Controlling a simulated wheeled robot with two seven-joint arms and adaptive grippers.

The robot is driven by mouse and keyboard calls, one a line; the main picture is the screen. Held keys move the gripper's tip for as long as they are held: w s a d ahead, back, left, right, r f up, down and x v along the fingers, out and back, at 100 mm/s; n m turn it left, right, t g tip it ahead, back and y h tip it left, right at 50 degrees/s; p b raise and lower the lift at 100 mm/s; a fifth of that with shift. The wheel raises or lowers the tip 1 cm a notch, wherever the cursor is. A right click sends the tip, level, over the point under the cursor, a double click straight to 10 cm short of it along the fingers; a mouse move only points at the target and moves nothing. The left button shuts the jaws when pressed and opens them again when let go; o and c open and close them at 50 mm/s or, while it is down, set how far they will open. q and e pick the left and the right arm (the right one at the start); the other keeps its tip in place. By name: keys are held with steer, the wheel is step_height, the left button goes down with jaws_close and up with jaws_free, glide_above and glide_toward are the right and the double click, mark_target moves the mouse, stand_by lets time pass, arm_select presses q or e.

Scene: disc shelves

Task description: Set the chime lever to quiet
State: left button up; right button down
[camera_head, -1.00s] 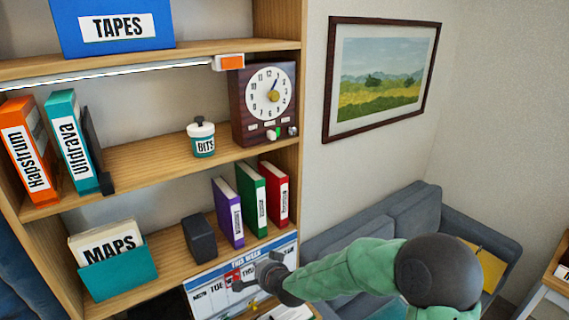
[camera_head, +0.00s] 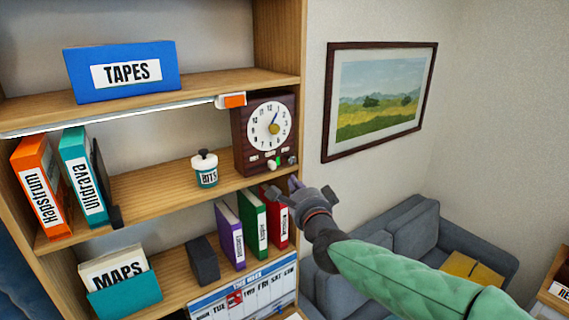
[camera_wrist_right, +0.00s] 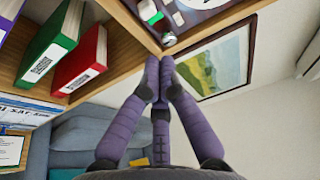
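The dark wooden clock (camera_head: 241,135) with a white dial stands at the right end of the middle shelf. Low on its front is a small green and white piece (camera_head: 274,163), which looks like the chime lever; I cannot read its setting. It also shows at the top of the right wrist view (camera_wrist_right: 152,14). A round grey knob (camera_head: 291,160) sits to its right. My right gripper (camera_head: 281,187) is below the clock front, by the shelf's right end, apart from the lever. My left gripper is out of view.
Purple, green and red binders (camera_head: 277,217) stand on the shelf below, near my right gripper. A framed picture (camera_head: 380,98) hangs right of the shelf, above a grey sofa (camera_head: 415,232).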

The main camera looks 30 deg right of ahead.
mark_target(272, 165)
stand_by(0.3)
steer(key=p+x, duration=0.1)
steer(key=x, duration=0.9)
steer(key=shift+p, duration=0.3)
steer(key=shift+a, duration=0.1)
steer(key=a+p, duration=0.1)
steer(key=a, duration=0.5)
steer(key=shift+s+a, duration=0.2)
steer(key=shift+a, duration=0.05)
steer(key=shift+d, duration=0.2)
steer(key=shift+a, duration=0.1)
